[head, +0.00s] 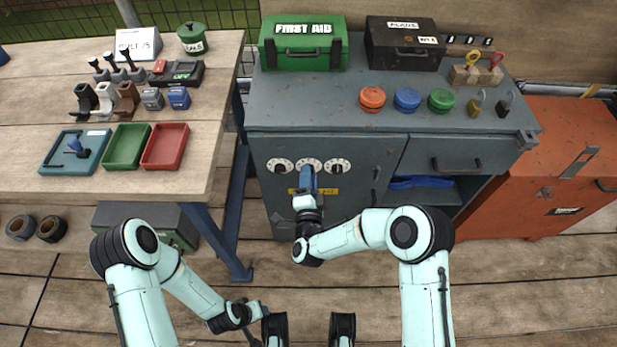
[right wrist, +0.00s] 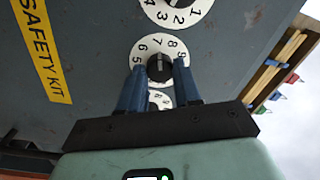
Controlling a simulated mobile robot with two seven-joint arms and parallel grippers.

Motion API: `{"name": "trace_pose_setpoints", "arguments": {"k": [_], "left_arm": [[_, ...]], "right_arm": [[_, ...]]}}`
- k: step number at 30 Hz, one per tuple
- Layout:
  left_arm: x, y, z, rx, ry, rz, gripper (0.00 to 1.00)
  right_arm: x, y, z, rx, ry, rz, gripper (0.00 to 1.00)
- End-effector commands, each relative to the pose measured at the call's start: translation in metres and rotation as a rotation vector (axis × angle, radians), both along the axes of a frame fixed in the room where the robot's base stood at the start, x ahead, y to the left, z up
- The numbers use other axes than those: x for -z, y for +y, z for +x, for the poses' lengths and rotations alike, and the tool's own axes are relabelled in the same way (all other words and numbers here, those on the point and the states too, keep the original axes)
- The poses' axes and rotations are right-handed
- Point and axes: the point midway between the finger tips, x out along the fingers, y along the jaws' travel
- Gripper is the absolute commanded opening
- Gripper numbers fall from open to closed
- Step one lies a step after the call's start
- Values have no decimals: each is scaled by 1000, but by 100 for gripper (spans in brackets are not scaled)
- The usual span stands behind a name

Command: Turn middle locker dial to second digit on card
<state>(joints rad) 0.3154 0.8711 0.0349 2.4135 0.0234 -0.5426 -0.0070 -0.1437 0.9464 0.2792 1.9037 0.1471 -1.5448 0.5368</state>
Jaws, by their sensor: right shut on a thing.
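The locker (head: 330,215) is a grey-blue cabinet with three white numbered dials in a row on its front. The middle dial (head: 309,163) is partly hidden by my right gripper (head: 306,170). In the right wrist view the middle dial (right wrist: 143,50) has a black knob (right wrist: 159,66), and the blue fingers (right wrist: 160,73) are shut on it from both sides. The left dial (head: 280,165) and right dial (head: 340,166) stand clear beside it. A white card (head: 138,44) stands on the wooden bench; its lettering is too small to read surely. My left gripper (head: 252,325) hangs low; its fingers are unclear.
A yellow safety kit label (right wrist: 42,45) is on the locker front. A green first aid box (head: 303,58), a dark box and three coloured round pieces stand on the locker top. The wooden bench (head: 200,125) with trays is at left, a red cabinet (head: 565,150) at right.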

Motion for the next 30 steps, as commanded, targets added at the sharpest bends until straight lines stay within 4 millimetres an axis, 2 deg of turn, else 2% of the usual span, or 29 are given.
{"name": "trace_pose_setpoints", "arguments": {"k": [7,21,22,24,30], "left_arm": [[0,0,1,-1,-2,1,43],[0,0,1,-1,-2,1,43],[0,0,1,-1,-2,1,43],[0,0,1,-1,-2,1,43],[0,0,1,-1,-2,1,43]], "right_arm": [[0,-1,0,1,0,-66,3],[0,-1,0,1,1,-76,3],[0,-1,0,1,1,-76,40],[0,-1,0,1,1,-76,59],[0,0,0,1,0,-75,59]]}}
